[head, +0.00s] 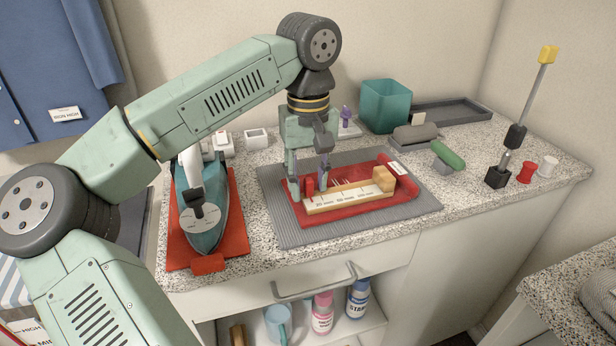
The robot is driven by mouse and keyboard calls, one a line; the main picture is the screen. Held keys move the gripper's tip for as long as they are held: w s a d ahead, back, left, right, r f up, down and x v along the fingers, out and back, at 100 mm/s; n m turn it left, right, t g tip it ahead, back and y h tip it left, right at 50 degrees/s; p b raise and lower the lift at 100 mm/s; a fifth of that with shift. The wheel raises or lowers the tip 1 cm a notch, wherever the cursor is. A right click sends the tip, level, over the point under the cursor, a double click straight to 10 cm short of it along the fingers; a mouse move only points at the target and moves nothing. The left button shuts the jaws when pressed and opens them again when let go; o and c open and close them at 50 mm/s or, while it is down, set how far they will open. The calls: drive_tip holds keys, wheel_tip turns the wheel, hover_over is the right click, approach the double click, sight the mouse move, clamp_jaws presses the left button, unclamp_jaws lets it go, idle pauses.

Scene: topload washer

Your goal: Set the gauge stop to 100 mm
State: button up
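The gauge is a red tray-like base (350,212) with a cream scale bar (345,199) bearing dark marks and numbers too small to read. A small red block (309,186), seemingly the gauge stop, stands at the left end of the scale. A wooden block (384,179) sits near the right end. My gripper (309,182) points down over the left end. Its fingers are apart, one on each side of the red block, with small gaps seeming to show. Finger contact with the base is hard to judge.
The gauge lies on a grey ribbed mat (278,226) on a speckled counter. An iron (200,235) on a red board stands left. A teal bin (386,105) and grey tray (450,110) are behind. A green-handled item (448,155) and a yellow-tipped rod (532,85) are right.

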drive_tip(key=shift+c, duration=0.4)
clamp_jaws()
idle(0.5)
